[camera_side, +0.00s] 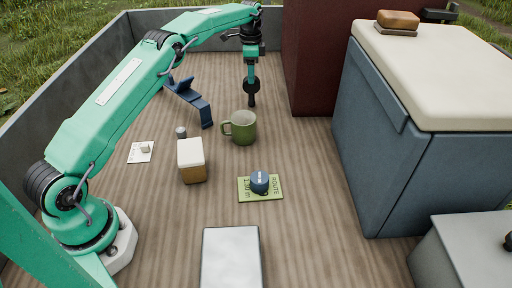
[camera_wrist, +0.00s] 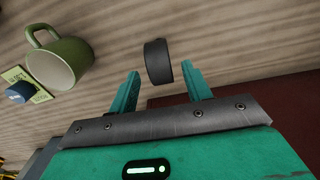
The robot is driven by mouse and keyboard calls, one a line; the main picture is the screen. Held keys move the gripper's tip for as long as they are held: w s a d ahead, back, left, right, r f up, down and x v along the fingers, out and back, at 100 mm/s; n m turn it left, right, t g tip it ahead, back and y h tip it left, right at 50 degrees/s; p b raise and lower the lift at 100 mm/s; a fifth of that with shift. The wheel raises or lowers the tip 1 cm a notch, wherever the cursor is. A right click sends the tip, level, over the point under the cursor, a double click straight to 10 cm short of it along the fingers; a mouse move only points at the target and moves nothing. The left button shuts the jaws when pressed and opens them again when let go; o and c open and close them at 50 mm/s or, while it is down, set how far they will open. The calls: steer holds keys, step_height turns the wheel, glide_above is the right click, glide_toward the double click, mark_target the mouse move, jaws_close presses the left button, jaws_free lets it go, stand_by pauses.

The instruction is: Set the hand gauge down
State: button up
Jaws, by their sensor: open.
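A black round-headed thing with a dark stem, which looks like the hand gauge (camera_side: 251,86), is upright just below my gripper (camera_side: 251,73) in the side view. In the wrist view, the gauge's dark round head (camera_wrist: 157,60) shows between and just beyond the two teal fingertips of my gripper (camera_wrist: 162,84). The jaws are open, with gaps beside the head. I cannot tell whether the stem's lower end touches the wooden deck.
A green mug (camera_side: 243,128) stands close in front of the gauge. A blue bent stand (camera_side: 188,95) is to its left. A blue round item (camera_side: 260,181) sits on a green card (camera_side: 245,196). A cream-topped box (camera_side: 192,165) and large cooler (camera_side: 380,140) stand nearby.

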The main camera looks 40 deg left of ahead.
steer(key=shift+r, duration=1.6)
steer(key=shift+s+d+r, duration=0.1)
steer(key=shift+d+r, duration=0.05)
steer(key=shift+r, duration=0.35)
steer(key=s+d+r+n+t, duration=0.1)
steer(key=s+d+r+n, duration=0.1)
steer(key=s+d+r, duration=0.5)
steer(key=s+d+r+n+t, duration=0.2)
steer(key=s+r+n, duration=0.1)
steer(key=s+r, duration=0.7)
steer(key=s+d+f+n+t, duration=0.1)
steer(key=s+d+f+n, duration=0.1)
steer(key=s, duration=1)
steer(key=s+d+f+n+t, duration=0.1)
steer(key=s+f, duration=0.4)
steer(key=s, duration=0.7)
steer(key=shift+s+d+f+n+t, duration=0.25)
steer(key=shift+d+n, duration=0.25)
steer(key=shift+d, duration=0.6)
